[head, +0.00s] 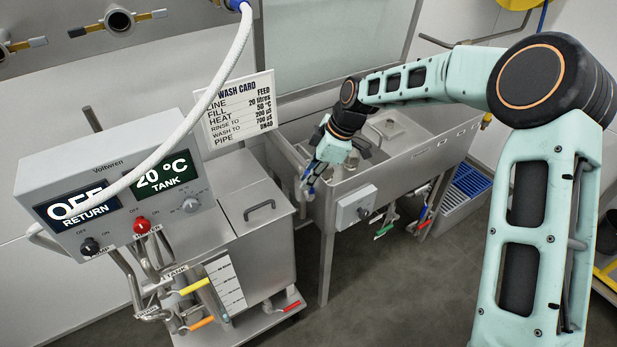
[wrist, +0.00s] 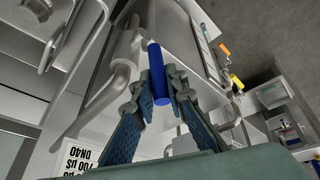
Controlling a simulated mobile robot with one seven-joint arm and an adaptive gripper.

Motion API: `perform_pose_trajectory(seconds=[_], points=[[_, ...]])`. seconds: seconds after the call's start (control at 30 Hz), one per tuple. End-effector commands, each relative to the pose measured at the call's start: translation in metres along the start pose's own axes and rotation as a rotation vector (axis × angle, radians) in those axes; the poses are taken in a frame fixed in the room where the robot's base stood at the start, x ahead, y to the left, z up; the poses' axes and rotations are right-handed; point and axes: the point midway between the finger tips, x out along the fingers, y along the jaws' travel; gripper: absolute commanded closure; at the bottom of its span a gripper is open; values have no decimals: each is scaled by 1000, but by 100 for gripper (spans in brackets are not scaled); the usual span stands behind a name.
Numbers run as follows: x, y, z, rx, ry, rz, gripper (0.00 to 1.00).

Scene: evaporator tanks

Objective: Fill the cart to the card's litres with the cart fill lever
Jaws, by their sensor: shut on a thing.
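My gripper (head: 312,172) is at the left front corner of the steel sink, with its jaws on a blue lever handle (wrist: 157,72). In the wrist view, the gripper's fingers (wrist: 160,84) hold the handle from both sides. No label on this lever is readable. The wash card (head: 238,110) reads FEED, fill 20 litres, 50 °C, DN40. The steel cart (head: 262,255) stands at left, with a white scale strip (head: 224,283) on its front; its level is too small to read. The cart's displays (head: 85,203) read OFF RETURN and 20 °C TANK.
A white hose (head: 195,112) arches over the control box. The floor in front is clear.

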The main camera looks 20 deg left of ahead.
Motion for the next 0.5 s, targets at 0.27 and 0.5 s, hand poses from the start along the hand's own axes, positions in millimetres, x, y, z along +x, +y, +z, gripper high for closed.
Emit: perform_pose_trajectory(seconds=[0.27, 0.5], points=[[0, 0, 0, 0, 0, 1, 100], [3, -2, -3, -13, -28, 18, 100]])
